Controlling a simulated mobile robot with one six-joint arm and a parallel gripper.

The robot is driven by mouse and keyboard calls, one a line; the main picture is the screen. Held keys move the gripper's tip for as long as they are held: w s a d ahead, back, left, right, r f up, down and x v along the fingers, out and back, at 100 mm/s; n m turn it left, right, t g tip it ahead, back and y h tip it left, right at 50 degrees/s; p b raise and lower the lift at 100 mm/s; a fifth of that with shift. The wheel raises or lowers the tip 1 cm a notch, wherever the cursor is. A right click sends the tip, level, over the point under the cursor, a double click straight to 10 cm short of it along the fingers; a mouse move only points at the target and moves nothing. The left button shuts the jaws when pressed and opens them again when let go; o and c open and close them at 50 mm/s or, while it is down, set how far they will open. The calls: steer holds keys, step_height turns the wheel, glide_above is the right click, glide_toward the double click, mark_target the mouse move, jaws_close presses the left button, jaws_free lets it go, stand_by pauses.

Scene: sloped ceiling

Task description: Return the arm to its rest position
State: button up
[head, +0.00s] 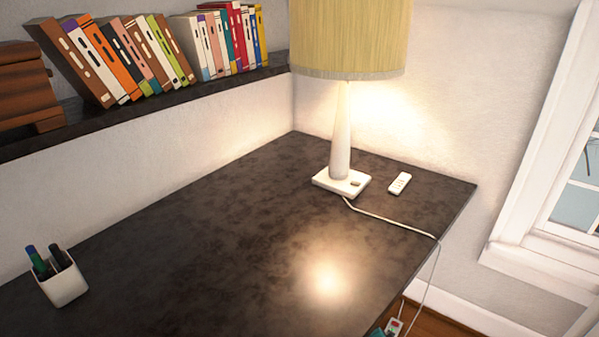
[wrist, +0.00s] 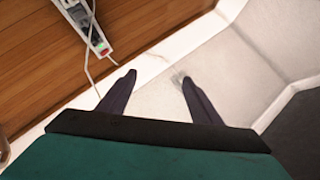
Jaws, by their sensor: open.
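My gripper (wrist: 158,77) shows in the wrist view with its two dark fingers apart and nothing between them. Behind the fingers are a white wall and baseboard, with a wooden floor to the left. My arm and gripper are not clearly visible in the head view; only a small teal patch shows at its bottom edge, close to the power strip.
A dark desk (head: 200,245) holds a lit lamp (head: 341,140), a small white device (head: 400,183) and a pen cup (head: 63,283). Books (head: 120,60) line a shelf above. A power strip (wrist: 85,25) with cords lies on the floor. The desk's middle is clear.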

steer(key=s+a+n+g+p, duration=0.4)
steer(key=s+a+g, duration=0.5)
steer(key=s, duration=0.6)
steer(key=s+a+r+n+g, duration=0.1)
steer(key=s+n+g, duration=0.1)
steer(key=s, duration=0.5)
steer(key=s+a+r+n+g, duration=0.1)
steer(key=s+r+n+g, duration=0.1)
steer(key=s, duration=0.6)
steer(key=s+a+r+n+g+y, duration=0.1)
steer(key=s+a+n+g, duration=0.1)
steer(key=s+n+g, duration=0.2)
steer(key=s, duration=0.3)
steer(key=shift+s+r, duration=0.3)
steer(key=shift+r, duration=0.1)
